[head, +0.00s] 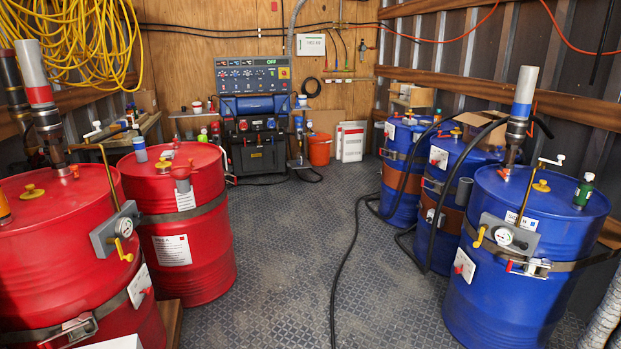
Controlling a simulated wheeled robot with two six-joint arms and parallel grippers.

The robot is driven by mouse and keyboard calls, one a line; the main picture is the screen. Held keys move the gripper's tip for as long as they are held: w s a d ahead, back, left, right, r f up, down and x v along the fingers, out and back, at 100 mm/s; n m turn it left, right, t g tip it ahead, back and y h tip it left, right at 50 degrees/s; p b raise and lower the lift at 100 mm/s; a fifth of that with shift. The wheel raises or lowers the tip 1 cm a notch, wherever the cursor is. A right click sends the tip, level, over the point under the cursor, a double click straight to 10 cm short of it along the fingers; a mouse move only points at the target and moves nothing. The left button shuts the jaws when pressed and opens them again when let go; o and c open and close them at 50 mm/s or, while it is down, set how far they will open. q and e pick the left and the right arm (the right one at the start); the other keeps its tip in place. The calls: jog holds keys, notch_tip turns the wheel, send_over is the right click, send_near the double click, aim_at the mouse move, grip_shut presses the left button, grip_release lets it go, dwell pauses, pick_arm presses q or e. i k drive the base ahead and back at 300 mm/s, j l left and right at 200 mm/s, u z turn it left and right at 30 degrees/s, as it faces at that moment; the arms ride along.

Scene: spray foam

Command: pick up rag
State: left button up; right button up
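I cannot make out a rag anywhere in the head view. Neither of my grippers shows in this view. A pale flat edge (115,343) shows at the bottom left, cut off by the frame, and I cannot tell what it is.
Two red drums (70,250) (180,225) stand at left. Several blue drums (525,260) stand at right. A black hose (345,265) lies on the grey floor (285,270), mostly clear between them. A control machine (254,110) and an orange bucket (320,149) stand at the back.

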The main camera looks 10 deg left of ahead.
aim_at(169, 154)
jog(key=i, duration=1.8)
